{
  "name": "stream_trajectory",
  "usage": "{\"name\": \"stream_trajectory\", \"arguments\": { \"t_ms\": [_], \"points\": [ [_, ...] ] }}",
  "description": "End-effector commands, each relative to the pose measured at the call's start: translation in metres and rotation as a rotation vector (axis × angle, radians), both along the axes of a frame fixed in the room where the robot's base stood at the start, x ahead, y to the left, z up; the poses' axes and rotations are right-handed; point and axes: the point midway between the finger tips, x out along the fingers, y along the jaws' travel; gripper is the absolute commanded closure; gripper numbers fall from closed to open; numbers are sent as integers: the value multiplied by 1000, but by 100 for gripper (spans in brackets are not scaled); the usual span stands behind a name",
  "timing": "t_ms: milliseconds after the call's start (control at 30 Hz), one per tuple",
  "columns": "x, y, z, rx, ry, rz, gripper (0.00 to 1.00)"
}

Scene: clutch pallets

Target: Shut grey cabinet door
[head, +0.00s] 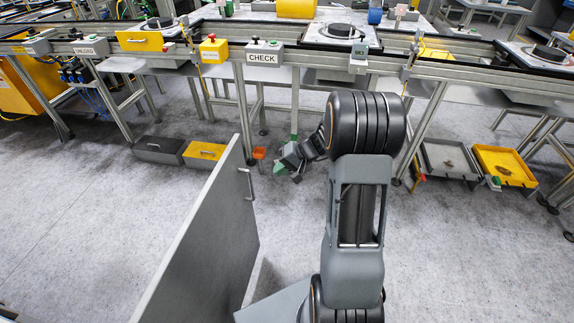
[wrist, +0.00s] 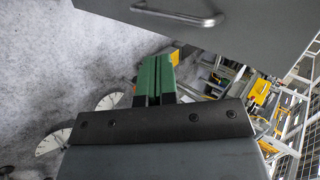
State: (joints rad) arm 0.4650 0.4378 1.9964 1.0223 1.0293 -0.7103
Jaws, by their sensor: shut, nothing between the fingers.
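The grey cabinet door (head: 205,240) stands swung open at the lower middle left of the head view, its broad side seen at a slant. Its bar handle (head: 248,183) is near the far top edge. The door fills the top right of the wrist view (wrist: 265,38), with the handle (wrist: 180,14) at the top. My gripper (head: 280,168) is to the right of the handle, apart from it in the head view. Its green fingers (wrist: 154,78) are closed together and empty. My arm covers part of the area to the right.
A grey flat surface (head: 275,304), perhaps the cabinet top, shows beside my arm. A conveyor line with a CHECK sign (head: 262,57) crosses behind. A yellow bin (head: 204,151) and dark bin (head: 160,150) lie beneath it. Grey floor is clear left of the door.

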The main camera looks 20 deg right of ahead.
Motion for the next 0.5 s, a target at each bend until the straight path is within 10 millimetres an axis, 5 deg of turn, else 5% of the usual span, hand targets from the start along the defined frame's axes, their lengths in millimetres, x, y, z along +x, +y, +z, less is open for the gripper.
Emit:
{"name": "stream_trajectory", "arguments": {
  "t_ms": [233,500],
  "points": [
    [14,31,-32,0,4,4,100],
    [28,57,-29,-1,0,1,100]
  ]
}}
